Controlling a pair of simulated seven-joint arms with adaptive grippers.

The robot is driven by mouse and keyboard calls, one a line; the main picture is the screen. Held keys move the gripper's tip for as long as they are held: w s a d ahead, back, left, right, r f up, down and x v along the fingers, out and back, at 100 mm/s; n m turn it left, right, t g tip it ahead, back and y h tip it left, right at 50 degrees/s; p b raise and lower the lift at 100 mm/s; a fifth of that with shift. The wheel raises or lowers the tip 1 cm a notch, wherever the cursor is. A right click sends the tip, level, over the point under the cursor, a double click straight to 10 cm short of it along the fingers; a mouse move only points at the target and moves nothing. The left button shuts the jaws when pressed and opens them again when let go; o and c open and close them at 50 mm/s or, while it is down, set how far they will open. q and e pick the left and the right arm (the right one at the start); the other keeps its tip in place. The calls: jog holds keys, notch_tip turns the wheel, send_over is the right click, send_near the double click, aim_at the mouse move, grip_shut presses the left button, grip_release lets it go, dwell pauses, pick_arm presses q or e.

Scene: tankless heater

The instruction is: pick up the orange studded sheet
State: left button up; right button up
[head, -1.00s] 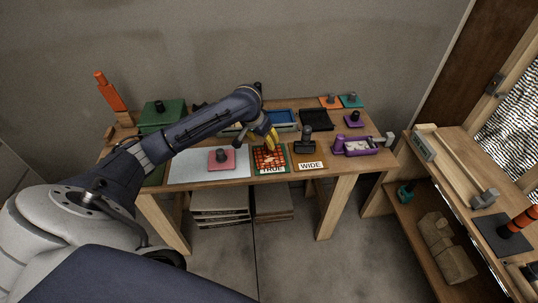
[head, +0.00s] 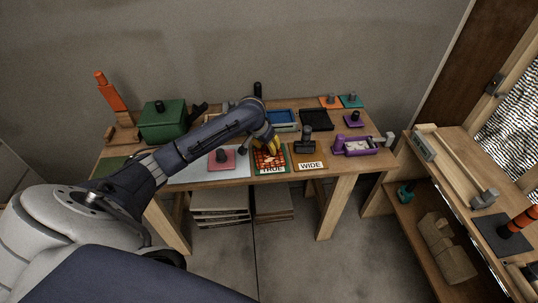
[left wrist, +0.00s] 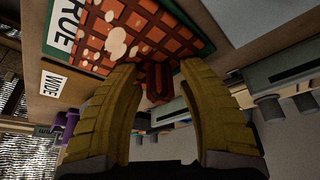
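The orange studded sheet (head: 268,159) lies on a green-edged board marked TRUE near the front of the workbench. In the left wrist view the sheet (left wrist: 150,30) shows an orange-brown grid with pale blotches, and a dark red upright block (left wrist: 157,82) stands at its edge. My left gripper (head: 270,148) is over the back part of the sheet. In the left wrist view its two yellow fingers (left wrist: 157,75) are apart, one on each side of the red block, with gaps visible. Whether they touch it is unclear. My right gripper is not in view.
A pink plate with a dark knob (head: 221,158) lies left on a pale sheet. A board marked WIDE (head: 310,164) with a dark knobbed piece is close on the right. A green box (head: 162,120) and blue tray (head: 284,117) stand behind.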

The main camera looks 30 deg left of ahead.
pick_arm(q)
grip_shut()
jog(key=shift+r, duration=0.1)
dwell(0.3)
notch_tip(320, 180, up, 20)
dwell(0.7)
